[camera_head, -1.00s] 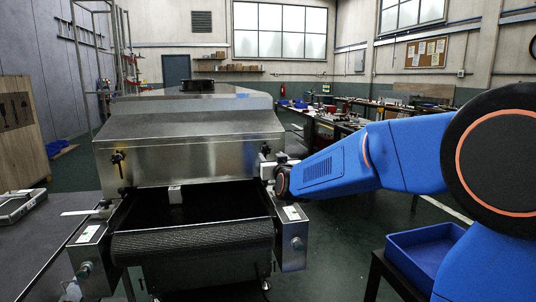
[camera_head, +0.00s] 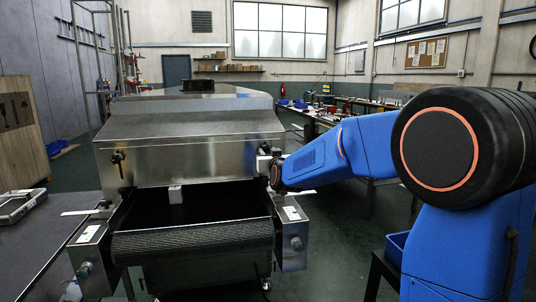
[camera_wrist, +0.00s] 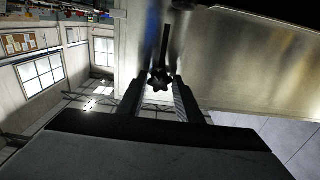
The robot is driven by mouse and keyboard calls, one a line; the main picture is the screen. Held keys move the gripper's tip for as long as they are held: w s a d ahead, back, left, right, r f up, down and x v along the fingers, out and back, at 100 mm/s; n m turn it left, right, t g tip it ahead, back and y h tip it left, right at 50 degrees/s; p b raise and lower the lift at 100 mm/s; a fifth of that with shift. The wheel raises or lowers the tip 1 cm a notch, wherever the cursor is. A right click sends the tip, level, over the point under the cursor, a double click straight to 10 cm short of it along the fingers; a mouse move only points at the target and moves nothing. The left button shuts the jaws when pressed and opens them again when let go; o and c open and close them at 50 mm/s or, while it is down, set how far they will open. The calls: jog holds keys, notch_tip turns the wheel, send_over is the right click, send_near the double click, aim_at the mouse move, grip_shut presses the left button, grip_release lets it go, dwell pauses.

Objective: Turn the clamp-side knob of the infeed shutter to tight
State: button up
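The infeed shutter (camera_head: 190,160) is the metal front of the dryer, above the dark belt opening. A black star-shaped knob (camera_wrist: 160,80) shows in the wrist view, next to a dark upright slot or bar (camera_wrist: 167,45). My gripper (camera_wrist: 163,78) has its two fingers apart, with the tips close to either side of this knob. I cannot tell whether they touch it. In the head view my gripper (camera_head: 266,160) is at the shutter's right end, and the knob there is mostly hidden. Another black knob (camera_head: 118,158) sits at the shutter's left end.
The mesh belt (camera_head: 192,240) runs out below the shutter, between side plates with small handwheels. A blue bin (camera_head: 397,246) stands at right, below my arm. A grey table (camera_head: 40,240) with a metal case is at left.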

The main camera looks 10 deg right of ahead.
jog(key=shift+c, duration=0.6)
jog(key=shift+m, duration=0.3)
jog(key=m, duration=1.2)
jog(key=shift+a+m, duration=0.1)
jog(key=shift+m, duration=0.2)
jog(key=m, duration=0.3)
jog(key=shift+m, duration=0.4)
jog(key=m, duration=0.3)
jog(key=shift+m, duration=0.3)
jog(key=m, duration=0.6)
jog(key=shift+m, duration=0.3)
